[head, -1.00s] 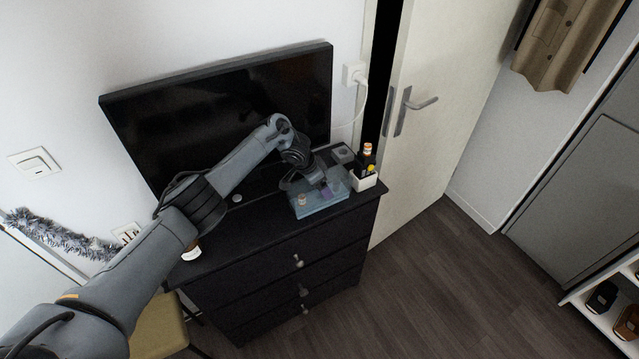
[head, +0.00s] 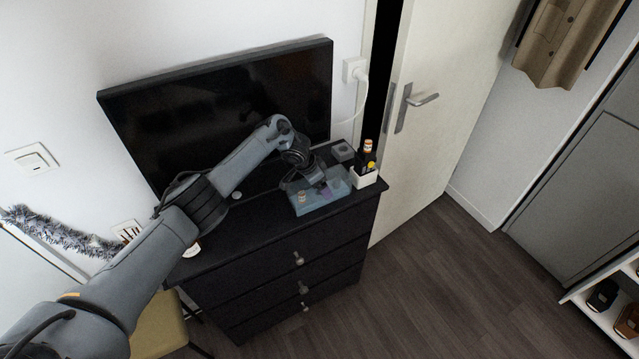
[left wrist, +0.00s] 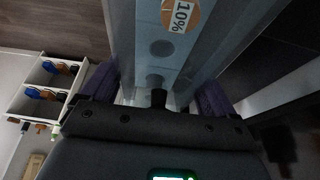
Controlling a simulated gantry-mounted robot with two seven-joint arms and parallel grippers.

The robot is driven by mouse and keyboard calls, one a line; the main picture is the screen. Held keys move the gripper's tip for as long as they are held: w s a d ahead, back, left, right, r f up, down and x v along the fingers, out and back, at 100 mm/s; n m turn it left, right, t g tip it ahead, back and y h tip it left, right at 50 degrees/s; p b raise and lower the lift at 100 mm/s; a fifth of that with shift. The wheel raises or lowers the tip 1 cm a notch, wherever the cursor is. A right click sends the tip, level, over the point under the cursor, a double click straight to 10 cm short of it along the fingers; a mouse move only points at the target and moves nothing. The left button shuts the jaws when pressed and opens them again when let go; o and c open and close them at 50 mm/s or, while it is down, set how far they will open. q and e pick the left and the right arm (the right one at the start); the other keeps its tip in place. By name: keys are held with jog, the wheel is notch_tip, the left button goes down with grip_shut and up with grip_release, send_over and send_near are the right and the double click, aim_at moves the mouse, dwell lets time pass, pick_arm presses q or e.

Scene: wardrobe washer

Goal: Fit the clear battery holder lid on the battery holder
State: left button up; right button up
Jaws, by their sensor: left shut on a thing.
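A clear, bluish box-shaped piece (head: 322,206), which I take for the battery holder lid, is at the right end of the black dresser top. My left gripper (head: 322,187) comes down on it from behind and is shut on it. In the left wrist view the purple-lined fingers of my left gripper (left wrist: 157,95) sit on either side of the clear lid (left wrist: 155,25), which carries an orange "10%" sticker. The battery holder cannot be told apart from the lid, so I cannot tell how the two sit together. My right gripper is not in view.
A white box (head: 364,179) with a dark bottle (head: 366,158) stands right of the lid. A small grey box (head: 343,152) is behind it. A television (head: 225,115) stands along the back. The dresser top (head: 245,222) left of the lid is mostly clear.

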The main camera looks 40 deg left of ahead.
pick_arm(q)
jog(key=shift+f, duration=0.45)
jog(key=o, duration=0.9)
jog(key=shift+c, duration=0.2)
